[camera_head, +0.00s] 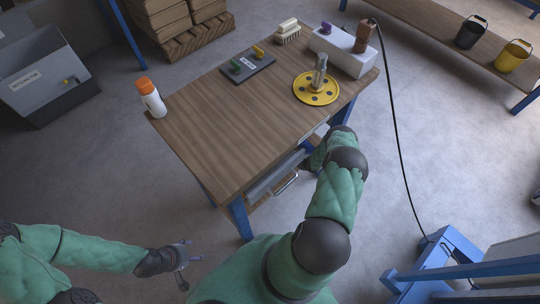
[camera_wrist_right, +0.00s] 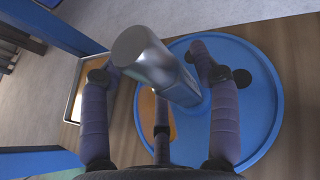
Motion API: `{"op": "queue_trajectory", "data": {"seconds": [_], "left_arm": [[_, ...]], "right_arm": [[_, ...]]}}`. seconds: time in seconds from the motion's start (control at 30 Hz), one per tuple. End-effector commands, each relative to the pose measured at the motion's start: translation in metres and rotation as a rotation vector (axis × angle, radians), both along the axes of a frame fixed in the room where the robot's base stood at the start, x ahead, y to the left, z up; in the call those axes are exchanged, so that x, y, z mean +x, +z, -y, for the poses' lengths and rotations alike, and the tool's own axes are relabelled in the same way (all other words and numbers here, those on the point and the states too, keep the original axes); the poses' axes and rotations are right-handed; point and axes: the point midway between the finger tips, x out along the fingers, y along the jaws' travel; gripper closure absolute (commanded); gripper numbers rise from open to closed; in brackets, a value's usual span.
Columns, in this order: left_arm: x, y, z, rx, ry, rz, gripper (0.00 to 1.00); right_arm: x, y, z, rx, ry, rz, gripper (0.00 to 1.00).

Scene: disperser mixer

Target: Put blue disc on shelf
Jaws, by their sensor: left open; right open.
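The blue disc (camera_wrist_right: 262,110) shows in the right wrist view. It lies flat on a wooden surface, with a thick grey metal post (camera_wrist_right: 150,60) standing up from it. My right gripper (camera_wrist_right: 155,72) is open, with its fingers spread on either side of the post; I cannot tell whether they touch it. In the head view my right arm reaches to the table's near right side, and the blue disc is hidden there. A wooden lower shelf (camera_head: 262,197) shows partly under the table. My left gripper (camera_head: 187,256) is open and empty, left of the table.
The wooden table (camera_head: 215,130) holds a yellow disc with a metal post (camera_head: 316,97), a white bottle with orange cap (camera_head: 150,97), a dark board (camera_head: 248,68), a brush (camera_head: 287,33) and a white box (camera_head: 345,52). A black cable (camera_head: 398,130) hangs at right.

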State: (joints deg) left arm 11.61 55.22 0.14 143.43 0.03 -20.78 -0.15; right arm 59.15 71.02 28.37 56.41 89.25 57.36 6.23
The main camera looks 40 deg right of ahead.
Motion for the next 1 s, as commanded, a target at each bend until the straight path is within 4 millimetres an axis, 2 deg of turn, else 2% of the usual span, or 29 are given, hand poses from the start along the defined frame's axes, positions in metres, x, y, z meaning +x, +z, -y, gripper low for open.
{"op": "queue_trajectory", "data": {"seconds": [0.17,0.6,0.8,1.0], "left_arm": [[0.0,0.009,0.0,0.0,0.0,0.0,0.3],[0.0,0.034,0.0,0.0,0.0,0.0,0.3],[0.0,0.037,0.0,0.0,0.0,0.0,0.3],[0.0,0.037,0.0,0.0,0.0,0.0,0.3]], "right_arm": [[-0.016,0.01,0.008,0.0,-0.002,0.0,0.38],[-0.084,0.041,0.042,-0.001,-0.002,-0.001,0.38],[-0.098,0.046,0.048,0.0,0.0,0.0,0.38],[-0.1,0.047,0.049,0.0,0.001,0.0,0.38]]}}
